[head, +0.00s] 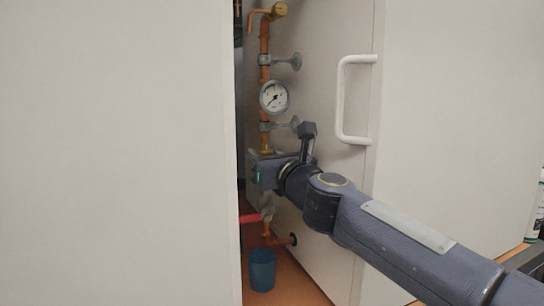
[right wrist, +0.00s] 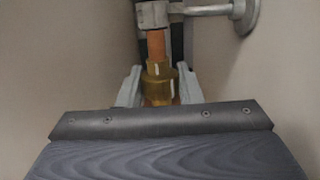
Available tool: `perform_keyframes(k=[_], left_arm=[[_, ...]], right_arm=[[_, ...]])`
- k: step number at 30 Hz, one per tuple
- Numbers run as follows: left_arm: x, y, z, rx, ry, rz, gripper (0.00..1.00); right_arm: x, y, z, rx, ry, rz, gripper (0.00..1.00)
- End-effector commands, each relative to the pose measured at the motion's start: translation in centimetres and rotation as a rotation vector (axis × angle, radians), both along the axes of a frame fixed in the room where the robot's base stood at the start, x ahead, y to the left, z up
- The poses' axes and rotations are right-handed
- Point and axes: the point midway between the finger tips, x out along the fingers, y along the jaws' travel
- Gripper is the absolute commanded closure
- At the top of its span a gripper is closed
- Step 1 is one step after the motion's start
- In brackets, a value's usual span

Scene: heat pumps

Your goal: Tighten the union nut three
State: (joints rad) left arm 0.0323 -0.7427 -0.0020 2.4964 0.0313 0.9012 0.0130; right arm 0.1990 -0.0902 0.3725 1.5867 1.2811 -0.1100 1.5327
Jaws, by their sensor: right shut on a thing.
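The brass union nut (right wrist: 158,88) sits on a vertical copper pipe (right wrist: 156,45) in the right wrist view. My right gripper (right wrist: 158,90) has one finger on each side of it and is shut on it. In the head view my right gripper (head: 262,163) is in the gap between the white panels, just below a brass fitting on the copper pipe (head: 265,40). The gripper body hides the nut's lower part in the wrist view. My left gripper is not in view.
A round gauge (head: 274,97) and grey pipe clamps (head: 283,61) are above the gripper. A red-handled valve (head: 251,218) and blue cup (head: 262,270) are below. White panels (head: 115,150) close in on the left; a door handle (head: 342,100) is right.

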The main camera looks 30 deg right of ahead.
Motion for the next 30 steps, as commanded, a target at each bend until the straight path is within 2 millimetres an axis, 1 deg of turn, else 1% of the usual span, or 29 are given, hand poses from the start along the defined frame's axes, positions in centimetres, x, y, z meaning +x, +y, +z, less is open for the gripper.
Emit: perform_keyframes(k=[5,12,15,18,24,25,30], left_arm=[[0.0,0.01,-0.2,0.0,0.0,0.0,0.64],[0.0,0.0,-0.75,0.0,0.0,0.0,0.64],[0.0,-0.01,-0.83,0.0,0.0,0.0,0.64],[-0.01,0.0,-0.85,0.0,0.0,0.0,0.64],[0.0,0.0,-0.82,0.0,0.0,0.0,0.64],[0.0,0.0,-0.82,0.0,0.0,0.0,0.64],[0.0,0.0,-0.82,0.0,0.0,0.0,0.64]], right_arm=[[0.04,0.2,-0.07,0.001,0.0,-0.063,0.97],[0.09,0.29,-0.12,0.001,0.0,-0.28,0.98],[0.12,0.17,-0.11,0.001,0.001,-0.347,0.98],[0.03,0.08,0.0,0.0,-0.001,-0.381,0.98],[0.0,-0.01,0.03,-0.001,-0.001,-0.386,0.98],[0.0,-0.02,0.03,-0.001,0.0,-0.386,0.67],[0.0,-0.02,0.02,-0.001,0.0,-0.386,0.45]])
